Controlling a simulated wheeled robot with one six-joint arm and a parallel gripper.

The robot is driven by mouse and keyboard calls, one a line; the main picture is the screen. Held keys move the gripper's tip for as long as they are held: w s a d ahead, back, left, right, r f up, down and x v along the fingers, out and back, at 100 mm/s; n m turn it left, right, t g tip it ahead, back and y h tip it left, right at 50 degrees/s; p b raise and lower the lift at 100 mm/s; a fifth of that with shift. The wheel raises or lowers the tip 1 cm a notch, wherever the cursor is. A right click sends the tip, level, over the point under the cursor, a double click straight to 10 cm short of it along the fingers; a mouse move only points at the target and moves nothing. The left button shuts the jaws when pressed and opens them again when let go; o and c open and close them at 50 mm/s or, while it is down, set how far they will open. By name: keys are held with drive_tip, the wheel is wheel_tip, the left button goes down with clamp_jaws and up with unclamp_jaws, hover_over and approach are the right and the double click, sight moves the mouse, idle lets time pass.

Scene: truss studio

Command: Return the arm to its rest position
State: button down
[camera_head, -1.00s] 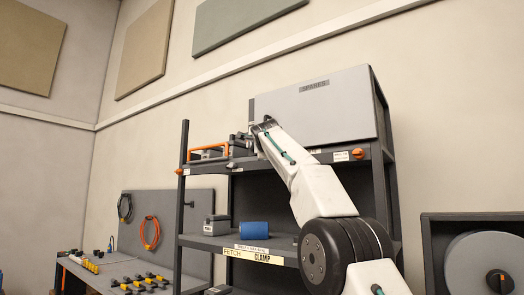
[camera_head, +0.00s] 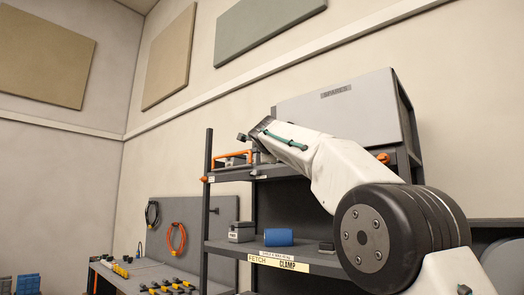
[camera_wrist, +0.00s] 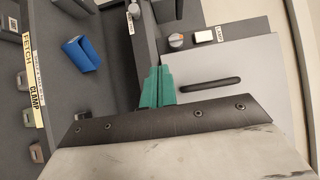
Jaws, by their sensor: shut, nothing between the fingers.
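My arm (camera_head: 345,175) is raised and bent in front of the shelf rack, its black elbow joint large at the lower right. Its forearm slopes up and left, and its far end is near the top shelf in the head view. My gripper (camera_wrist: 158,72) shows in the wrist view as two green fingers pressed together, with nothing between them. The fingertips are hard to make out in the head view.
The shelf rack (camera_head: 208,175) holds a large grey case (camera_head: 345,115) and an orange-handled item (camera_head: 232,157) on top. A workbench (camera_head: 150,268) with small parts stands left.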

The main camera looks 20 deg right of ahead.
drive_tip(key=s+a, duration=0.2)
drive_tip(key=a, duration=0.1)
drive_tip(key=s+f+n+g+y, duration=0.15)
drive_tip(key=f+n, duration=0.25)
drive_tip(key=f, duration=0.4)
drive_tip(key=s+f+n+g, duration=0.3)
drive_tip(key=f+n, duration=0.1)
drive_tip(key=f, duration=0.3)
drive_tip(key=s+f+n+g, duration=0.2)
drive_tip(key=f+n+g, duration=0.15)
drive_tip(key=f, duration=0.45)
drive_tip(key=s+f+n+g+y, duration=0.1)
drive_tip(key=s+f+n+g, duration=0.1)
drive_tip(key=s+f, duration=0.8)
drive_tip(key=s+a+f+n+g+y, duration=0.1)
drive_tip(key=s+f+n, duration=0.4)
drive_tip(key=s, duration=1.6)
drive_tip(key=s+f+n+g+y, duration=0.3)
drive_tip(key=s+f+n+g, duration=0.1)
drive_tip(key=s+f, duration=1.1)
drive_tip(key=shift+s+a, duration=0.2)
drive_tip(key=shift+s, duration=0.55)
